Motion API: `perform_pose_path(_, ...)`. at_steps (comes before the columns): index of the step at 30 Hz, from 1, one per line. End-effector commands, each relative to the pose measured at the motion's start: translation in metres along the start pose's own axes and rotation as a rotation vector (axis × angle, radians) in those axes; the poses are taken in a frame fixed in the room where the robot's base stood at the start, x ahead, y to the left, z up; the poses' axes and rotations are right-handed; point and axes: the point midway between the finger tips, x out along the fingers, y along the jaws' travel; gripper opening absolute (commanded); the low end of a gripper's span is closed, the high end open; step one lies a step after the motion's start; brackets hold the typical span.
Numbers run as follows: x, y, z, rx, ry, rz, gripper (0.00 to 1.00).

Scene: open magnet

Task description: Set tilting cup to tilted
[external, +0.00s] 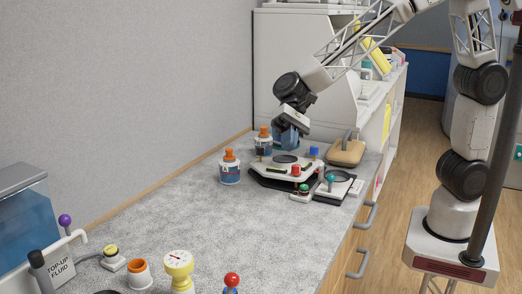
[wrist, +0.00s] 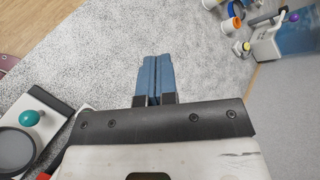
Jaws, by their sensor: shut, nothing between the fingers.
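A small white cup with an orange rim (external: 138,273) stands at the near left of the grey counter in the external view and looks upright. It appears to be the tilting cup, but I cannot be sure. In the wrist view an orange-rimmed cup (wrist: 228,26) shows small at the top right. My gripper (external: 286,146) is far from it, at the back of the counter, above a black and white device. Its blue fingers (wrist: 153,76) are together and hold nothing.
The device (external: 285,171) has red and blue knobs. Orange-capped bottles (external: 230,168) stand left of it, and a teal-knobbed unit (external: 336,184) right of it. The middle counter is clear.

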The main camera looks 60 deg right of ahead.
Motion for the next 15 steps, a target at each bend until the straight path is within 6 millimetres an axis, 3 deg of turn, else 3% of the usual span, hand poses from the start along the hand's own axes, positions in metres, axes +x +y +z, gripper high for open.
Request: perform_pose_path(15, 0.127, -0.06, -0.007, 0.202, -0.18, -0.103, 0.0)
